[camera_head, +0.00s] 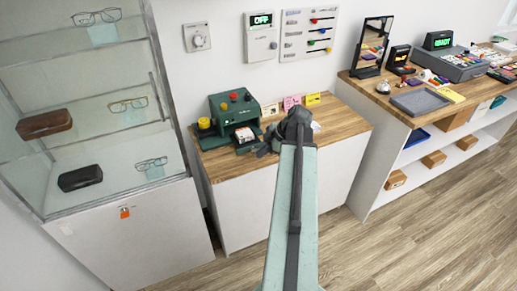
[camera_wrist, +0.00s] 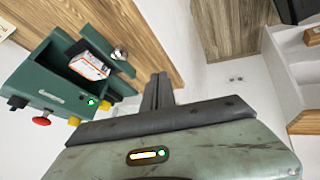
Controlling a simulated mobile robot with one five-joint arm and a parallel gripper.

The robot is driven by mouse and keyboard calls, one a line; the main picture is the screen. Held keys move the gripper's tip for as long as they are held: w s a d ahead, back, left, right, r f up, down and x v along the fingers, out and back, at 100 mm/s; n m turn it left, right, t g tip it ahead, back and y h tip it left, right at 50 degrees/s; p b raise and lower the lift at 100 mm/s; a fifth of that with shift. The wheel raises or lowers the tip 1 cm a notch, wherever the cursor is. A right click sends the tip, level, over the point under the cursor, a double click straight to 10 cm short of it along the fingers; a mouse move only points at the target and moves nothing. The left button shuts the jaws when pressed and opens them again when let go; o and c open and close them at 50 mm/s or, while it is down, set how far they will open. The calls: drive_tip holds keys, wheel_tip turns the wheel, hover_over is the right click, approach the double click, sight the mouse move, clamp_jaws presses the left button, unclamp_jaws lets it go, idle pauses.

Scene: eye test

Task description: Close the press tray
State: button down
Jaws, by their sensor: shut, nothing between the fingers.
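The green press (camera_head: 226,104) stands on the wooden counter, and it also shows at the left of the wrist view (camera_wrist: 52,80). Its tray (camera_head: 247,148) stands pulled out of the press. In the wrist view, the tray's front panel (camera_wrist: 97,39) carries a round metal knob (camera_wrist: 119,54). A white and orange box (camera_wrist: 88,65) lies in the tray. My gripper (camera_head: 267,147) is shut and empty, just right of the tray front in the head view. Its dark fingers also show in the wrist view (camera_wrist: 158,88), apart from the tray.
Small coloured cards (camera_head: 292,102) stand behind my gripper on the counter (camera_head: 345,105). A glass display case (camera_head: 110,195) stands at the left. A second counter (camera_head: 385,103) with a mirror (camera_head: 371,45) and grey tray (camera_head: 420,101) is at the right. The floor in front is clear.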

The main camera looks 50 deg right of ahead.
sight(247, 134)
drive_tip(key=s+d+r+n+t, duration=0.1)
drive_tip(key=s+d, duration=0.3)
drive_tip(key=d, duration=0.1)
drive_tip(key=shift+h, duration=0.3)
drive_tip(key=w+f+b, duration=0.2)
drive_tip(key=w, duration=0.1)
drive_tip(key=w+f+b, duration=0.5)
drive_tip(key=f+b, duration=0.1)
drive_tip(key=shift+w+a, duration=0.25)
drive_tip(key=shift+w, duration=0.15)
drive_tip(key=shift+w+d, duration=0.1)
drive_tip(key=shift+w, duration=0.35)
drive_tip(key=w+d, duration=0.1)
drive_tip(key=w, duration=0.2)
drive_tip(key=w+d, duration=0.2)
drive_tip(key=w, duration=0.2)
drive_tip(key=w+d, duration=0.1)
drive_tip(key=w, duration=0.3)
drive_tip(key=shift+w+d, duration=0.25)
drive_tip(key=shift+d, duration=0.15)
drive_tip(key=shift+w+d+r, duration=0.1)
drive_tip(key=shift+w+r, duration=0.05)
drive_tip(key=shift+w, duration=0.05)
